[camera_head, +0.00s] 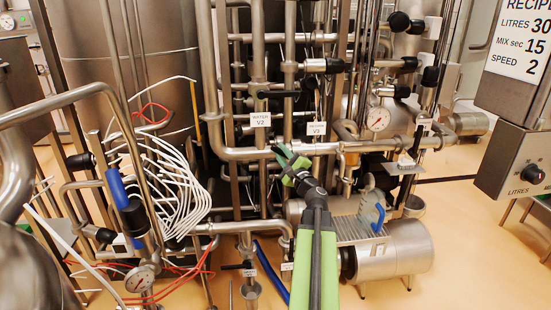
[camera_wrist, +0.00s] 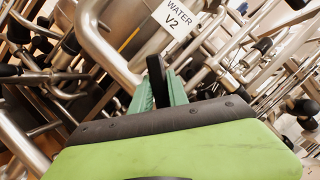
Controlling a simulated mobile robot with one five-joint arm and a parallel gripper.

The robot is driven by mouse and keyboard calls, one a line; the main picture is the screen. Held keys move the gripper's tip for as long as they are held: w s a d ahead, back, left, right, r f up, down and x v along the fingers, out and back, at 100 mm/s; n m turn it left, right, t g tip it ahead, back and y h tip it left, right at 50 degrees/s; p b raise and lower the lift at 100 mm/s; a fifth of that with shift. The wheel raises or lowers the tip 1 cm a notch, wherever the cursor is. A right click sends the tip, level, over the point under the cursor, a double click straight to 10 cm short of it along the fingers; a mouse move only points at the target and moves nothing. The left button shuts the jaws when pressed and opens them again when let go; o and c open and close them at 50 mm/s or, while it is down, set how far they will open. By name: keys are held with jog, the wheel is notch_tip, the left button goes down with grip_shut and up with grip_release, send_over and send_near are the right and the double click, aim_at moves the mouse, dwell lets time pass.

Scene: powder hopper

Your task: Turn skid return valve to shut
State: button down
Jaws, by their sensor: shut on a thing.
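My gripper (camera_head: 283,157) reaches forward from the bottom of the head view into the pipework, just below and between the V2 tag and the V3 tag. In the wrist view its green fingers (camera_wrist: 158,92) are closed around a dark upright lever handle (camera_wrist: 156,72). The handle stands in front of a pipe, close to the WATER V2 tag (camera_wrist: 172,18). In the head view the fingers hide most of this handle. I cannot read any tag naming the skid return valve, so I cannot tell whether this handle belongs to it.
The V2 tag (camera_head: 260,120) and V3 tag (camera_head: 316,128) hang above my gripper. A steel motor (camera_head: 398,250) lies to the right, below a round gauge (camera_head: 377,119). Coiled white hoses (camera_head: 182,190) and a blue handle (camera_head: 117,188) are at left. Pipes crowd closely around my gripper.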

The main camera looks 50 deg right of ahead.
jog(key=m, duration=0.1)
jog(key=s+d+r+m+h, duration=0.1)
jog(key=m, duration=0.1)
jog(key=r+m+h, duration=0.1)
jog(key=shift+s+d+r+m, duration=0.15)
jog(key=shift+d+m, duration=0.1)
jog(key=shift+m, duration=0.15)
jog(key=m+h, duration=0.1)
jog(key=m, duration=0.1)
jog(key=s+d+r+m+h, duration=0.1)
jog(key=shift+d+m, duration=0.2)
jog(key=shift+m, duration=0.2)
jog(key=m+h, duration=0.1)
jog(key=s+d+m, duration=0.1)
jog(key=m, duration=0.1)
jog(key=shift+s+d+r+m+g+h, duration=0.2)
jog(key=shift+r+m+g+h, duration=0.1)
jog(key=shift+g+h, duration=0.1)
jog(key=shift+s+d+r+m+g+h, duration=0.1)
jog(key=shift+s+d+m+g+h, duration=0.2)
jog(key=shift+m, duration=0.55)
jog(key=shift+s+d+f+m+g+h, duration=0.1)
jog(key=shift+s+d+m+g+h, duration=0.2)
jog(key=shift+m, duration=0.5)
jog(key=shift+s+d+r+m+g+h, duration=0.15)
jog(key=shift+d+m+g+h, duration=0.2)
jog(key=shift+m, duration=0.5)
